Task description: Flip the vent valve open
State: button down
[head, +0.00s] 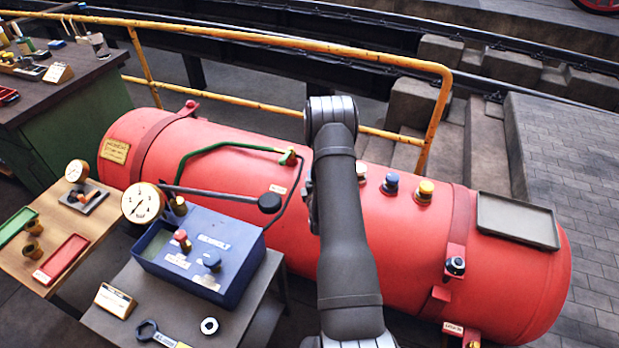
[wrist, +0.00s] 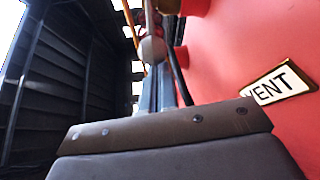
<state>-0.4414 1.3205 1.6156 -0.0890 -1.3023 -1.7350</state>
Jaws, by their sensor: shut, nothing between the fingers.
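A gold-edged plate marked VENT (wrist: 278,84) is on the red boiler wall at the right of the wrist view. A pale round ball (wrist: 152,49) on a thin rod shows beyond my gripper; I cannot tell whether it is the vent valve's handle. My gripper (wrist: 170,127) is shut and empty, filling the bottom of the wrist view to the left of and below the plate. In the head view my dark arm stands in front of the boiler (head: 470,265) and hides the gripper. I cannot make out the vent valve there.
A green pipe (head: 215,148) and a black-ended lever (head: 269,202) lie left. A blue pump box (head: 200,250) with a gauge, a yellow railing (head: 300,42) and an empty tray (head: 518,220) surround it.

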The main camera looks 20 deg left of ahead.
jog(key=shift+d+n+g+y, duration=0.4)
jog(key=shift+d+n+y, duration=0.15)
jog(key=shift+y, duration=0.25)
jog(key=shift+d+n+g+y, duration=0.95)
jog(key=shift+d+g+y, duration=0.05)
jog(key=shift+d+y, duration=0.1)
jog(key=shift+w+d, duration=0.1)
jog(key=shift+d, duration=0.3)
jog(key=d, duration=0.1)
jog(key=w+d, duration=0.1)
jog(key=d, duration=0.1)
jog(key=w+d, duration=0.1)
jog(key=shift+w+d, duration=0.15)
jog(key=shift+d, duration=0.1)
jog(key=shift+w+d, duration=1.1)
jog(key=shift+w, duration=0.2)
jog(key=shift+w+d, duration=0.3)
jog(key=shift+w, duration=0.45)
jog(key=shift+w+d+r, duration=0.15)
